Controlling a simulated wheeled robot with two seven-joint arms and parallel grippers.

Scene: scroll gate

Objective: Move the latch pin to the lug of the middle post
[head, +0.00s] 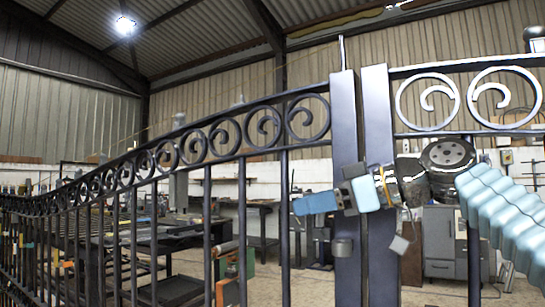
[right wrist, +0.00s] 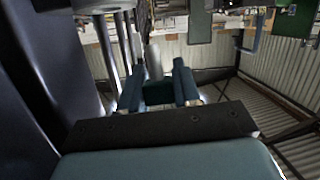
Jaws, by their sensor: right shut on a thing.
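The dark metal gate has two broad posts side by side in the head view, the left post (head: 345,120) and the right post (head: 377,120). A small grey lug (head: 342,247) sticks out from the left one. My right gripper (head: 312,204) reaches from the right across both posts, above this lug, its blue fingers pointing left. In the right wrist view, the teal fingers (right wrist: 158,85) are shut on a pale grey cylinder, seemingly the latch pin (right wrist: 153,60). The pin cannot be made out in the head view. My left gripper is not in view.
The scrolled gate leaf (head: 225,150) runs far to the left, with open gaps between its bars. Another scrolled leaf (head: 470,133) begins right of the posts. Workbenches (head: 175,240) and a grey cabinet (head: 443,240) stand behind the gate.

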